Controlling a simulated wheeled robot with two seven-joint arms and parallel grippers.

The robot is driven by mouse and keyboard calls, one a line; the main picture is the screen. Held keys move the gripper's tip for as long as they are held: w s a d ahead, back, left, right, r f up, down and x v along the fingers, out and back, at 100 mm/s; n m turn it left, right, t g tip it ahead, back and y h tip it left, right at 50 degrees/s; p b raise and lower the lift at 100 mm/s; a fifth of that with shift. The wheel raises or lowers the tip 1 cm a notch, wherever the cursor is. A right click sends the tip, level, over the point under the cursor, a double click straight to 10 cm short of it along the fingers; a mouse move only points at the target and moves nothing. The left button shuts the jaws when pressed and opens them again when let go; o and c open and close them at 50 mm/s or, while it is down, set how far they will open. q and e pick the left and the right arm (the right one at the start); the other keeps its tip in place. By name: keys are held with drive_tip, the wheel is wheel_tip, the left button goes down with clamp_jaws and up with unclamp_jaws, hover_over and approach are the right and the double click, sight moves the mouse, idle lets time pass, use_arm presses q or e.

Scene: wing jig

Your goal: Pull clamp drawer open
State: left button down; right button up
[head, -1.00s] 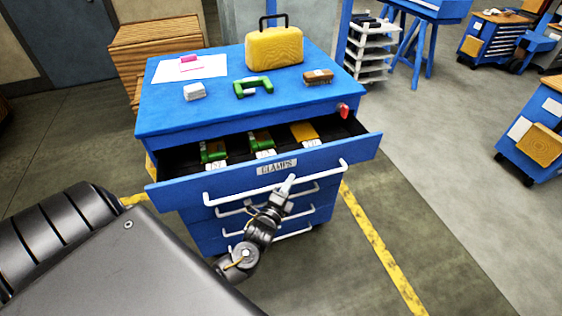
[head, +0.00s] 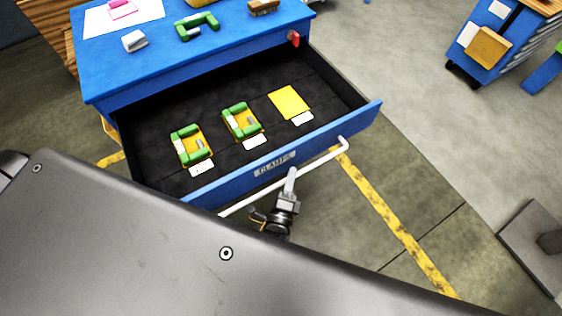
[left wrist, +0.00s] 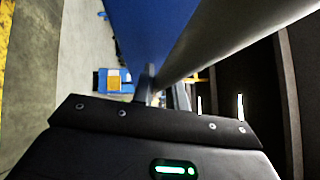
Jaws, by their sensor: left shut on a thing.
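The blue clamp drawer (head: 225,186) is pulled well out of the blue cabinet in the head view, with a "CLAMPS" label on its front. Its white bar handle (head: 325,156) runs along the front. My left gripper (head: 291,178) is shut on the handle near its middle. In the left wrist view the gripper's fingers (left wrist: 152,92) meet at the pale handle bar (left wrist: 225,45). Inside the drawer lie two green clamps (head: 190,146) (head: 241,121) on yellow patches, and one bare yellow patch (head: 290,102). My right gripper is not in view.
On the cabinet top (head: 235,52) are a green clamp (head: 198,26), a white block (head: 135,41), a brush (head: 264,7) and paper with a pink item. A red knob (head: 293,39) sits at the cabinet's right corner.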

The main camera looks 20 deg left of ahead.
use_arm(q)
drive_tip(key=shift+s+d, duration=0.55)
drive_tip(key=shift+d, duration=0.15)
drive_tip(key=c, duration=1.4)
unclamp_jaws()
drive_tip(key=s+d+f, duration=0.1)
drive_tip(key=s, duration=0.9)
drive_tip(key=shift+s+f+p, duration=0.25)
drive_tip(key=shift+s+p, duration=0.1)
drive_tip(key=shift+p, duration=0.1)
